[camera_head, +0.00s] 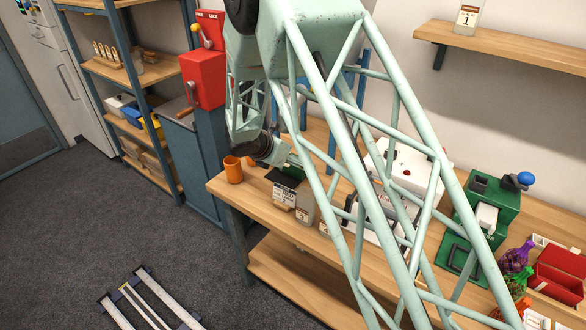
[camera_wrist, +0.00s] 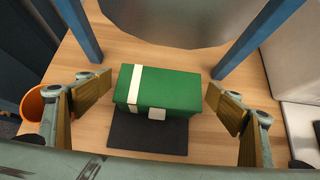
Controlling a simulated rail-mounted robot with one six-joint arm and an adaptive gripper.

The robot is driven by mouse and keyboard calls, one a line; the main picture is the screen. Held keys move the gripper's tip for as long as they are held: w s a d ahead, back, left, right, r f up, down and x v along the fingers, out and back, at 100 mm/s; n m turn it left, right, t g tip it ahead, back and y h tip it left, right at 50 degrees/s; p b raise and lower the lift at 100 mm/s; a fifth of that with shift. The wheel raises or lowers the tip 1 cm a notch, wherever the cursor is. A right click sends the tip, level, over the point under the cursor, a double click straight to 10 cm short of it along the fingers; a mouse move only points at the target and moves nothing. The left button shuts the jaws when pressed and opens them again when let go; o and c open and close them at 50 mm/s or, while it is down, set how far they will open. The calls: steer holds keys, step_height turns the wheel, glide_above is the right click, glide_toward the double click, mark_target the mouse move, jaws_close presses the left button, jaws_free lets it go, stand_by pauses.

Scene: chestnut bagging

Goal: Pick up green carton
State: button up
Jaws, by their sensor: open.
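The green carton (camera_wrist: 178,90) lies on the wooden table in the wrist view. It has a white band near its left end and a small white patch on its near edge. A dark flat pad (camera_wrist: 150,138) lies at its near side, partly under it. My gripper (camera_wrist: 158,102) is open, with one wooden-faced finger left of the carton and one right of it. Gaps show between both fingers and the carton, and nothing is held. In the head view my arm covers most of that spot.
An orange cup (camera_head: 233,169) stands at the table's left end, close outside my left finger in the wrist view (camera_wrist: 33,108). Blue posts (camera_wrist: 78,30) flank a large grey round thing (camera_wrist: 180,18) behind the carton. A pale machine (camera_wrist: 295,75) is at right.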

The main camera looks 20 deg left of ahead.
steer(key=shift+c, duration=0.7)
steer(key=c, duration=0.9)
steer(key=shift+r, duration=0.1)
steer(key=shift+r, duration=0.45)
steer(key=shift+c, duration=0.8)
steer(key=shift+r+p, duration=1.2)
steer(key=shift+r, duration=3.35)
